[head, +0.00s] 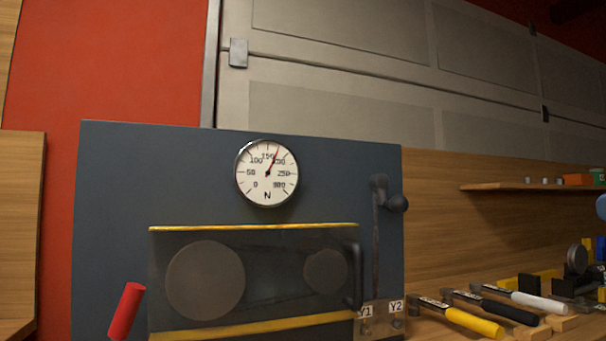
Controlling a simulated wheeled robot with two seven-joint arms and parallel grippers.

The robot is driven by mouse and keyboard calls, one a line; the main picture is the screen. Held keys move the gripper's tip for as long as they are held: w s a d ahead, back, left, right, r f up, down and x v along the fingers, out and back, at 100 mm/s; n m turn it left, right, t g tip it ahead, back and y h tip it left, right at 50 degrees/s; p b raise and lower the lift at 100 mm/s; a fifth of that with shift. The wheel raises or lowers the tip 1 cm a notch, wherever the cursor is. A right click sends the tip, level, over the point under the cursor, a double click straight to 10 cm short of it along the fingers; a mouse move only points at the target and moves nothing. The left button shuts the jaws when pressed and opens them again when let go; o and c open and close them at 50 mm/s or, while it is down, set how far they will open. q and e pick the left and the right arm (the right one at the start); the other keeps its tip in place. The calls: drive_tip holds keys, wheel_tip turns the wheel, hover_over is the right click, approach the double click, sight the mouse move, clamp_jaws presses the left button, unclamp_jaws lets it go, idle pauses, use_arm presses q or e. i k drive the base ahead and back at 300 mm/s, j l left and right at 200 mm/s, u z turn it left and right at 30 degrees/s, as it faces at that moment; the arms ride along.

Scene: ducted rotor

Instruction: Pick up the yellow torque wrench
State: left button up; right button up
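The yellow torque wrench (472,322) lies on the wooden bench at the lower right of the head view. Its yellow handle points toward the lower right, and its dark metal head lies at the left end, close to the blue-grey panel. A black-handled wrench (503,310) and a white-handled wrench (538,302) lie beside it to the right, roughly parallel. Neither of my grippers is visible in the head view.
A blue-grey panel (120,210) with a round dial (267,173), a dark windowed cover (255,282) and a crank lever (376,240) fills the middle. A red handle (127,310) sticks up at lower left. A wooden shelf (500,187) holds small items at right.

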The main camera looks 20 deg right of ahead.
sight(487, 328)
drive_tip(key=k+l, duration=0.2)
drive_tip(key=k, duration=0.3)
drive_tip(key=k+l, duration=0.2)
drive_tip(key=k, duration=0.25)
